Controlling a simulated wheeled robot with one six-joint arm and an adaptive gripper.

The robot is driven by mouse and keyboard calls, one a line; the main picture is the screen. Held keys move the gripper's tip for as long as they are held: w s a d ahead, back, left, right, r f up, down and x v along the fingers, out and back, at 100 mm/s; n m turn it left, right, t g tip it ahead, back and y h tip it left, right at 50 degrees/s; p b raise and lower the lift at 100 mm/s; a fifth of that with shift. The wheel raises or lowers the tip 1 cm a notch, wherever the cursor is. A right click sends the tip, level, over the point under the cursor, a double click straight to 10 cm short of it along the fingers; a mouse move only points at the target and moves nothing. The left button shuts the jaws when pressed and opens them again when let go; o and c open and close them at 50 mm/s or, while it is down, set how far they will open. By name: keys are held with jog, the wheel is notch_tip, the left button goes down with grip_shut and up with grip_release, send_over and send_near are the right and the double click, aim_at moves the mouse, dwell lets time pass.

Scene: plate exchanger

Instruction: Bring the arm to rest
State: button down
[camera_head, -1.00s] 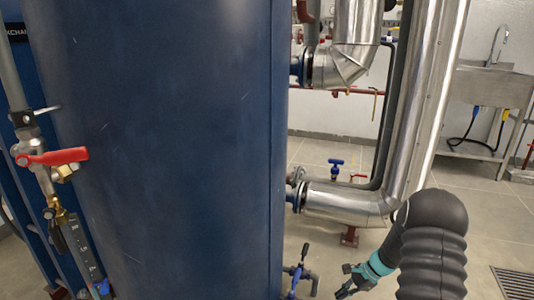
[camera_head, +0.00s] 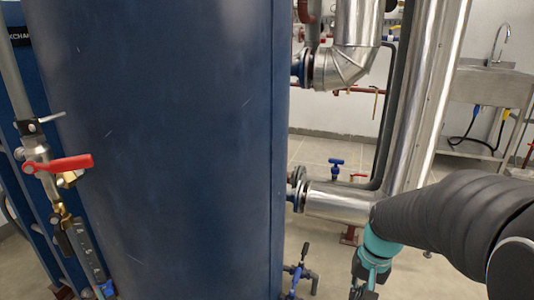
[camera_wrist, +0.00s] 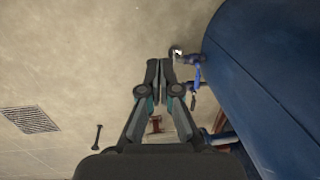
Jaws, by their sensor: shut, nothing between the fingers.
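My gripper (camera_wrist: 160,64) is shut and empty in the wrist view, its two fingers together over bare floor. In the head view my gripper (camera_head: 363,291) shows at the bottom edge, below a teal wrist part, pointing down; its tips are cut off or hard to make out. My dark arm reaches in from the right. The big blue vessel (camera_head: 165,150) stands left of the gripper, with a gap between them. In the wrist view the blue vessel (camera_wrist: 265,75) is at the right.
A silver pipe (camera_head: 335,203) runs behind my wrist. A floor grate (camera_wrist: 30,119) and open floor lie left in the wrist view.

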jog(key=s+a+r+n+t+h+p, duration=0.1)
jog(key=s+a+r+n+t, duration=0.3)
jog(key=s+r, duration=0.7)
notch_tip(320, 180, up, 4)
jog(key=shift+s+a+f+t+p, duration=0.1)
jog(key=shift+s+a+t+p, duration=0.2)
jog(key=shift+t+p, duration=0.45)
jog(key=shift+a, duration=0.1)
